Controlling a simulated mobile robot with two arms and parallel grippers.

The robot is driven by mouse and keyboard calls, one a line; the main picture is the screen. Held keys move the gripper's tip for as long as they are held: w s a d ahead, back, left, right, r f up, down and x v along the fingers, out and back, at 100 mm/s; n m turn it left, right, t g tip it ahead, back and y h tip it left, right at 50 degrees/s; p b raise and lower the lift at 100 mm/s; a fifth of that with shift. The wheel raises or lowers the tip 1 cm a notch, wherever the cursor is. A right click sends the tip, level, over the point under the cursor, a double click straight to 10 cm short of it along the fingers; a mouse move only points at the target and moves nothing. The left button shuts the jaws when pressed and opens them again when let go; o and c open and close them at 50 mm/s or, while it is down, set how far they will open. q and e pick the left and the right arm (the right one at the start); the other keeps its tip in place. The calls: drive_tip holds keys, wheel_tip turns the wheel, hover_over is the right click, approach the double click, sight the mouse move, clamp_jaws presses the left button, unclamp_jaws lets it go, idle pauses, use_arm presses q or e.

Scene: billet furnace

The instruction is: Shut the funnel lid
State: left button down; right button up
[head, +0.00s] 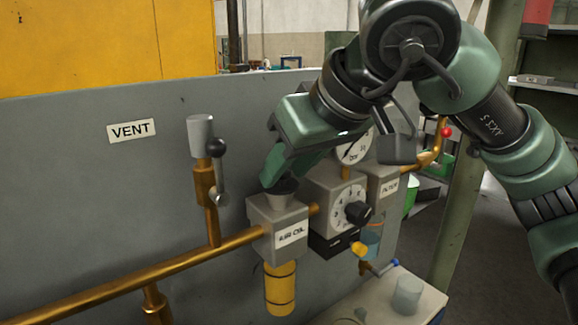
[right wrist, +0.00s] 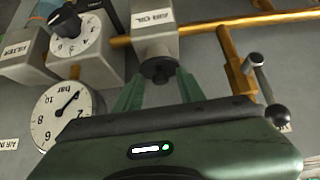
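The grey box labelled AIR OIL (head: 280,226) sits on the brass pipe, with a yellow cylinder (head: 281,288) below it. A small dark funnel (head: 284,188) stands on top of the box. My right gripper (head: 270,181) is at the funnel, coming down from above. In the right wrist view its two green fingers (right wrist: 159,88) are apart, with the dark round funnel top (right wrist: 158,71) between and just beyond their tips. I cannot make out the lid separately or tell whether the fingers touch anything. My left gripper is not in view.
Right of the box are a regulator with a black knob (head: 357,212), a pressure gauge (head: 354,147) and a FILTER box (head: 388,187). A valve with a black-ball lever (head: 216,148) stands left. A cup (head: 407,294) rests on the surface below. The grey wall (head: 90,210) is close behind.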

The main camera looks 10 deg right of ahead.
drive_tip(key=v, duration=0.7)
drive_tip(key=shift+s+r, duration=0.25)
drive_tip(key=shift+d, duration=0.15)
